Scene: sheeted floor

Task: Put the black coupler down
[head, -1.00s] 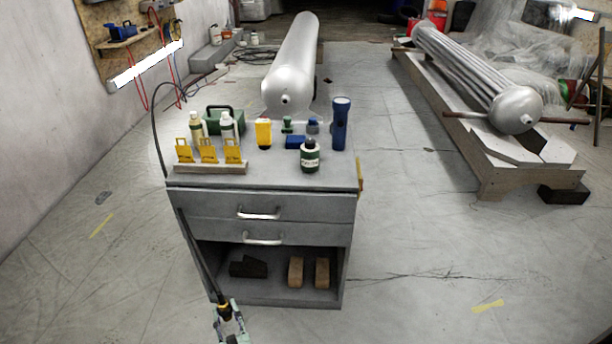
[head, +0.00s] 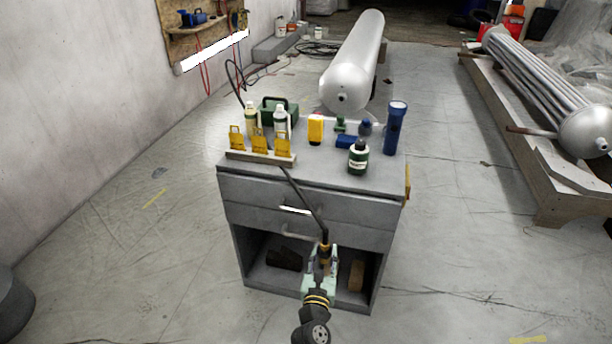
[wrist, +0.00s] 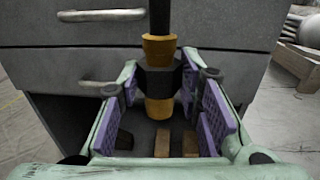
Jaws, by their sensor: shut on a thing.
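The black coupler (wrist: 160,78) is a dark block with yellow-orange bands above and below it, on the end of a black hose. My gripper (wrist: 160,85) is shut on it, with a purple-padded finger on each side. The coupler hangs upright in the wrist view, its lower band pointing down. In the head view my gripper (head: 322,262) holds it in front of the grey cabinet's open lower shelf. The black hose (head: 305,200) runs from the coupler up and left to the cabinet top's front edge.
The grey cabinet (head: 320,215) has two drawers with handles. Its top holds a yellow-tagged rack (head: 260,157), bottles, a green case (head: 280,108), a dark green bottle (head: 358,158) and a blue flashlight (head: 395,128). Blocks lie on the lower shelf.

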